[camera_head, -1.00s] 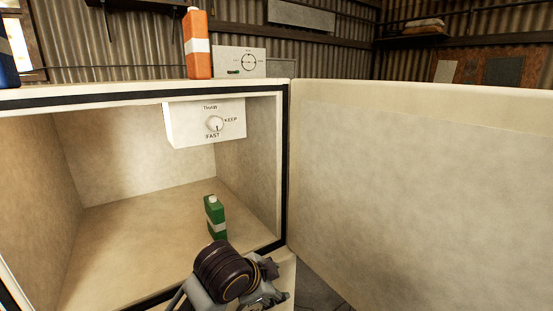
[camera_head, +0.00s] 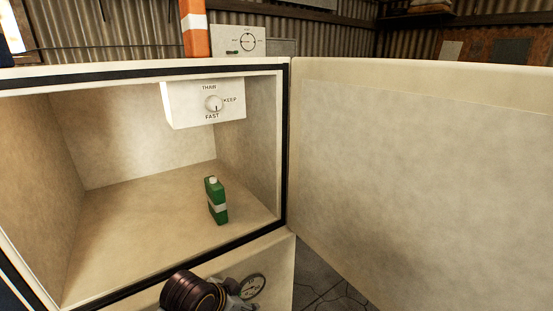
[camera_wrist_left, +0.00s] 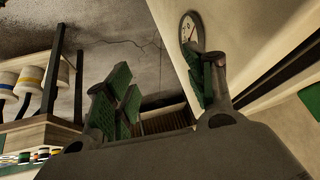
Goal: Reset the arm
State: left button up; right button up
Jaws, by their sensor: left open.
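My left arm shows at the bottom centre of the head view, below the front lip of an open cream chest (camera_head: 150,285). Its gripper end is mostly out of that frame. In the left wrist view my left gripper (camera_wrist_left: 158,90) has its two green-padded fingers spread apart, with nothing between them. My right gripper is in neither view.
A green bottle (camera_head: 217,202) stands on the chest floor, under a white control box (camera_head: 203,103) with a knob. The open door (camera_head: 420,180) fills the right side.

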pick_arm(q)
jog(key=s+a+f+n+g+y, duration=0.25)
jog(key=s+a+f+n, duration=0.35)
jog(key=s+a+f, duration=0.6)
notch_tip(320, 180, down, 34)
jog(key=s+a+b, duration=0.1)
jog(key=s+b, duration=0.1)
jog(key=s, duration=0.1)
jog(key=s+a+f+g+b, duration=0.1)
jog(key=s+a+f, duration=0.1)
jog(key=s+f, duration=0.9)
jog(key=s+a+f+g+b, duration=0.1)
jog(key=s+a+f, duration=0.1)
jog(key=s+f, duration=0.8)
jog(key=shift+s+f+y, duration=0.35)
jog(key=shift+s, duration=0.1)
